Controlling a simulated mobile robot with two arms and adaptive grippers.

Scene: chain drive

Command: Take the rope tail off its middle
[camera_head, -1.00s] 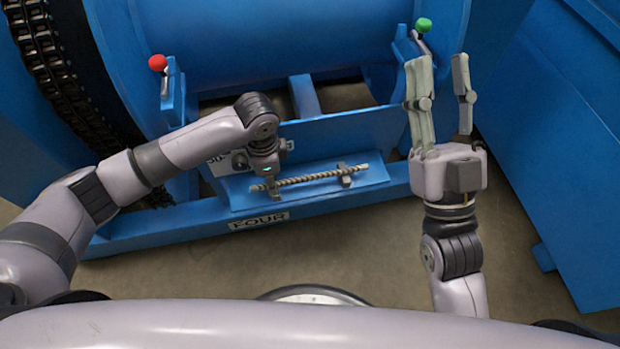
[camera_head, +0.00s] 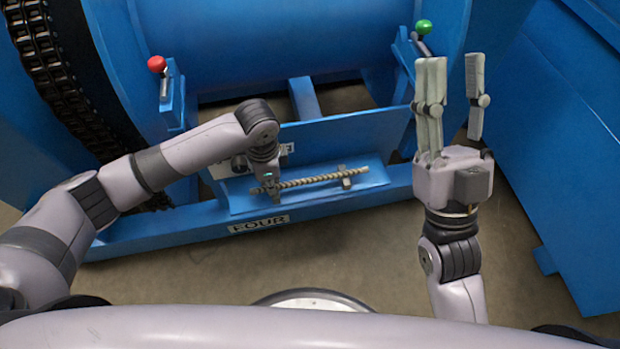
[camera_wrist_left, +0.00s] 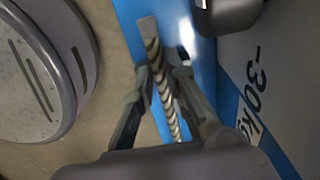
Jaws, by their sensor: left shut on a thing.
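The rope tail (camera_head: 315,180) is a short, pale twisted rod above the blue ledge (camera_head: 240,205) marked FOUR. My left gripper (camera_head: 270,186) points down and is shut on the rope tail near its left end. In the left wrist view the rope tail (camera_wrist_left: 155,50) runs between the two fingers of that gripper (camera_wrist_left: 161,76), with its pale flat end sticking out beyond them. A small holder (camera_head: 346,183) shows below the rope toward its right end. Whether the rope still touches it, I cannot tell. My right gripper (camera_head: 455,95) is open and empty, to the right of the ledge.
A red-knobbed lever (camera_head: 157,64) stands at the left and a green-knobbed lever (camera_head: 423,27) at the upper right. A big blue drum (camera_head: 290,45) lies behind the ledge. A dark chain (camera_head: 50,75) runs at the left.

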